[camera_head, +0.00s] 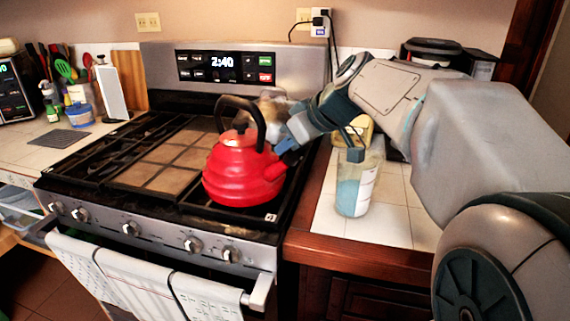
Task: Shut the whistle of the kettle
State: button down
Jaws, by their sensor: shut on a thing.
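A red kettle (233,172) with a black arched handle (239,102) stands upright on the front right of the stove top. Its spout (274,171) points right. My gripper (286,147) reaches in from the right and is at the spout's tip, beside the handle. It is shut on the kettle's whistle at the spout end. The whistle is small and dark, mostly hidden by the fingers, so its exact angle cannot be told.
The gas stove (160,155) has dark grates, with towels (135,287) over its front rail. A clear blender jar (355,190) with blue contents stands on the right counter below my arm. Utensils and a board stand at the left. The stove's left side is clear.

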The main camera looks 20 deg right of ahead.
jog(key=shift+s+d+f+t+y+b, duration=0.2)
jog(key=shift+f+t+y+b, duration=0.45)
jog(key=shift+b, duration=2.6)
jog(key=shift+s+r+t+y+b, duration=0.1)
jog(key=shift+r+t+y+b, duration=0.3)
jog(key=shift+t+b, duration=0.65)
jog(key=shift+g+b, duration=0.3)
jog(key=shift+g, duration=0.1)
jog(key=c, duration=1.4)
grip_release()
jog(key=shift+c, duration=0.2)
jog(key=shift+r, duration=0.1)
